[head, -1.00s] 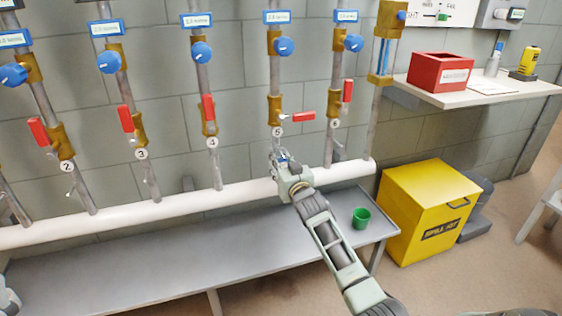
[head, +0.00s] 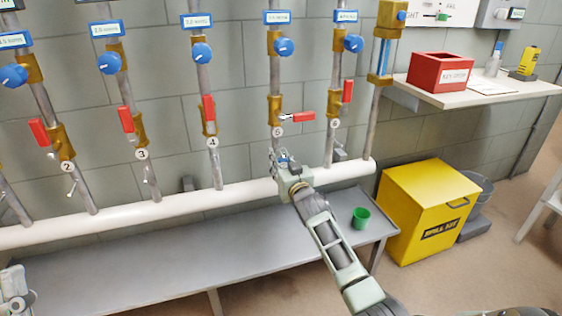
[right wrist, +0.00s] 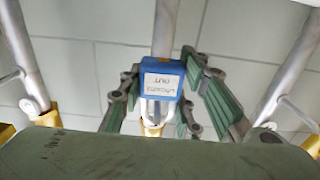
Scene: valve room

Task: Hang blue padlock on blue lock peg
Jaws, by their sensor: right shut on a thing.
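My right gripper (head: 281,157) is in front of the pipe marked 5, below its red lever. In the right wrist view the blue padlock (right wrist: 161,78) sits between the green fingers of this gripper (right wrist: 165,95), its white label upside down in the picture. The gripper is shut on it. In the head view the padlock is small and mostly hidden by the gripper. I cannot make out a blue lock peg; the pipe behind the padlock is partly covered. My left gripper (head: 14,293) shows only in part at the bottom left corner; its jaws are unclear.
The red lever (head: 297,117) on pipe 5 lies sideways; neighbouring levers are along their pipes. A white horizontal pipe (head: 120,212) runs below, above a grey bench (head: 150,258) with a green cup (head: 361,218). A yellow spill kit box (head: 425,210) stands right.

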